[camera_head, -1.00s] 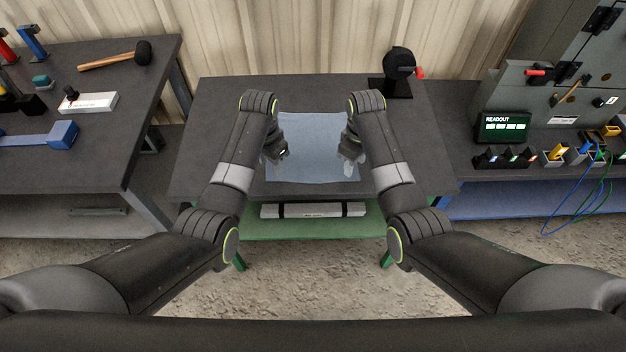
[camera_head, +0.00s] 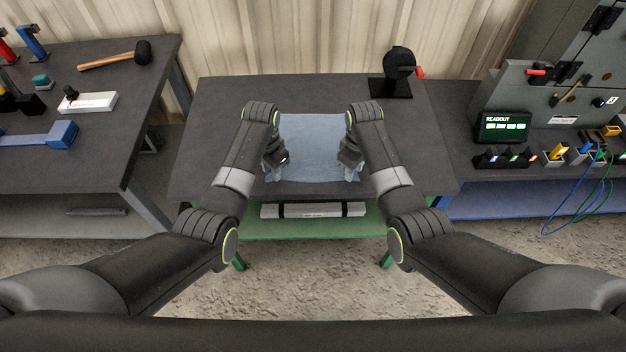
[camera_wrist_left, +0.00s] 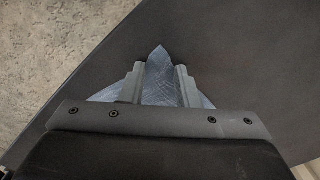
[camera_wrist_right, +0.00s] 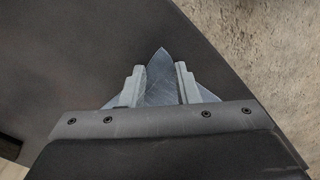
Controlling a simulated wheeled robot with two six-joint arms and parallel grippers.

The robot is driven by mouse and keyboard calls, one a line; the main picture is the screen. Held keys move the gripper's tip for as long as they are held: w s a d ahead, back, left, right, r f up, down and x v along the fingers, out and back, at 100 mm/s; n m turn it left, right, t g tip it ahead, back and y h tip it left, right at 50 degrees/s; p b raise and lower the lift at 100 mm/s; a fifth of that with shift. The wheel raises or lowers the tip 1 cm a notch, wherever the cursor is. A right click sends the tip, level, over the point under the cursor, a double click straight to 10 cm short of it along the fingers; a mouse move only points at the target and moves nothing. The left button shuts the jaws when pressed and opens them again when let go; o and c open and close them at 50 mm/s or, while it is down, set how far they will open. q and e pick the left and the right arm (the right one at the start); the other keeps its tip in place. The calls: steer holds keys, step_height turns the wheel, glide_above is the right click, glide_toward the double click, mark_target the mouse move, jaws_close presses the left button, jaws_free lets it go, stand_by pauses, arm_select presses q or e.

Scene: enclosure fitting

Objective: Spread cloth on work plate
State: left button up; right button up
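The pale blue cloth (camera_head: 312,150) lies spread on the dark work table, with its near corners at my grippers and its near edge slightly uneven. My left gripper (camera_head: 271,170) is at the near left corner. In the left wrist view, the cloth corner (camera_wrist_left: 160,75) shows between my left fingers (camera_wrist_left: 160,70), which stand apart. My right gripper (camera_head: 351,170) is at the near right corner. In the right wrist view, the other corner (camera_wrist_right: 161,80) shows between my right fingers (camera_wrist_right: 160,70), also apart. Finger contact with the cloth is hard to judge.
The work table (camera_head: 225,110) is clear around the cloth. A black device with a red handle (camera_head: 398,65) stands at the back right. A long grey bar (camera_head: 313,210) lies on the green lower shelf. Side benches hold a mallet (camera_head: 115,57) and a readout box (camera_head: 503,127).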

arm_select(q)
jaws_close()
arm_select(e)
jaws_close()
arm_select(q)
steer(key=shift+r, duration=0.1)
arm_select(e)
steer(key=shift+r, duration=0.15)
